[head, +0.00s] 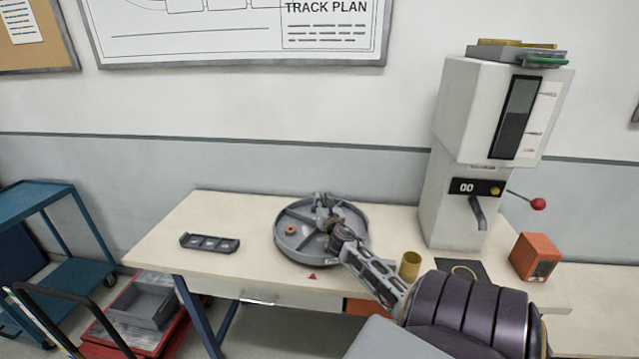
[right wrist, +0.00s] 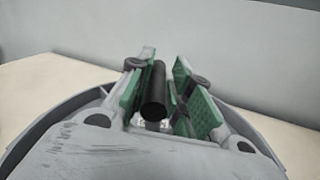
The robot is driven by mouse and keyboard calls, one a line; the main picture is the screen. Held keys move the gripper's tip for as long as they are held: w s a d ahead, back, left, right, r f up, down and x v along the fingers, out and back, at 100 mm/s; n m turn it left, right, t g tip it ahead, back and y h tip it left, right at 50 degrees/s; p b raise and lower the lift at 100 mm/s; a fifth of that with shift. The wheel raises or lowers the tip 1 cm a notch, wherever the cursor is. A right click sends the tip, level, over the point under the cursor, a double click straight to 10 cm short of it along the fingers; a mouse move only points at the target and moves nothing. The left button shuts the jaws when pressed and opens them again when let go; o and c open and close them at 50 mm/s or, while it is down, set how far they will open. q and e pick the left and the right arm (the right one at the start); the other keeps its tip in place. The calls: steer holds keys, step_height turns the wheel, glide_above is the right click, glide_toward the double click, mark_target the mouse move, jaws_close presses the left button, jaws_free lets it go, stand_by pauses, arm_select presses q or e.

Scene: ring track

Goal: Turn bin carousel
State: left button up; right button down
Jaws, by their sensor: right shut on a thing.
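The bin carousel (head: 292,252) is a round grey tray with a raised rim and divider walls. It sits on the cream table near its middle. A small orange-red ring-shaped part (head: 291,230) lies in its left compartment. My right gripper (head: 323,203) reaches over the carousel from the lower right and hides part of its interior. In the right wrist view, its green-padded fingers (right wrist: 163,78) are shut on a dark upright handle (right wrist: 153,104). The carousel's rim shows behind them. My left gripper is not in view.
A dark slotted tray (head: 210,243) lies left of the carousel. A red triangle mark (head: 312,276) is at its front. A yellow cup (head: 410,265), a white dispenser machine (head: 470,200) and an orange box (head: 535,257) stand to the right. Blue cart (head: 45,195) at left.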

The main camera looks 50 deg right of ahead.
steer(key=c, duration=1.5)
jaws_free()
steer(key=shift+a+f, duration=0.3)
steer(key=shift+o, duration=0.7)
steer(key=shift+w+r, duration=0.15)
steer(key=shift+r, duration=0.05)
steer(key=shift+d+r, duration=0.1)
steer(key=v, duration=1.2)
